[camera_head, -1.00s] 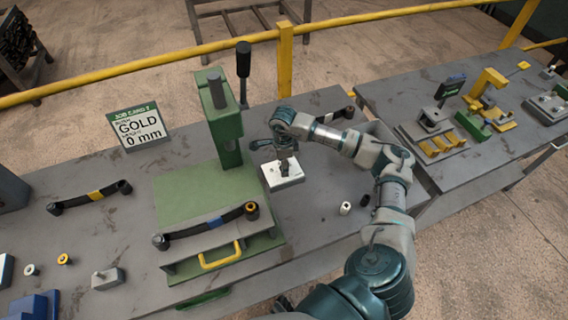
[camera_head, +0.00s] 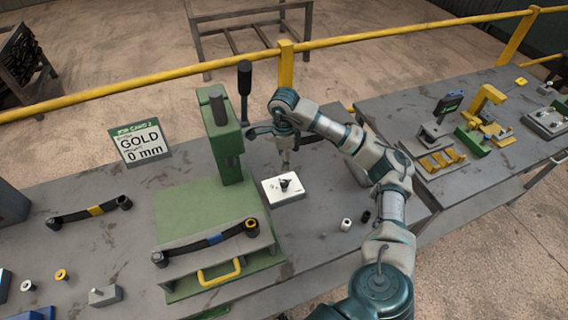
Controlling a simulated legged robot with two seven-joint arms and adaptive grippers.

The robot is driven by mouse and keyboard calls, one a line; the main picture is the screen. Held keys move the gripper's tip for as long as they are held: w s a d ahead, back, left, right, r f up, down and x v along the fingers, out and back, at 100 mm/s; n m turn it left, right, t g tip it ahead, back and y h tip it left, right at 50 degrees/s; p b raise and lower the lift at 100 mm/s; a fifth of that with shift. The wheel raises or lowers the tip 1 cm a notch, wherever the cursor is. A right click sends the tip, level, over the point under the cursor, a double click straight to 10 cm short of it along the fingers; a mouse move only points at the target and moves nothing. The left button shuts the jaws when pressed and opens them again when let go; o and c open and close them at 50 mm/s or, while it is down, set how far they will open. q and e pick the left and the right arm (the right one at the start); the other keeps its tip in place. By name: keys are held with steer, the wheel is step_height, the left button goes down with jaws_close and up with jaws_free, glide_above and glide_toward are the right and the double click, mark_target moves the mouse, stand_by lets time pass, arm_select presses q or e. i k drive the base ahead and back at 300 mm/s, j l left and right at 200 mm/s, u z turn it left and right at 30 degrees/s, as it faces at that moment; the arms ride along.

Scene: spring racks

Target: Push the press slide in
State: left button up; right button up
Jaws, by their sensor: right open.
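The green press (camera_head: 222,140) stands on the grey bench. Its slide (camera_head: 262,240) sticks out at the front, with a yellow handle (camera_head: 219,273) on its front face. A dark leaf spring with a blue band (camera_head: 191,246) lies across the slide, with a round eye at each end. My right gripper (camera_head: 287,168) is open and points down, right of the press column. It is above a white block (camera_head: 283,196) that has a small black piece on top, and it looks apart from it. My left gripper is not in view.
A job card (camera_head: 140,142) reads GOLD, 0 mm. Another leaf spring with a yellow band (camera_head: 94,210) lies at left. A black-knobbed lever (camera_head: 244,82) stands beside the press. Small bushes (camera_head: 346,225) stand right of the slide. The bench in front of them is clear.

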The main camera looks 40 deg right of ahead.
mark_target(239, 246)
steer(key=k, duration=1.5)
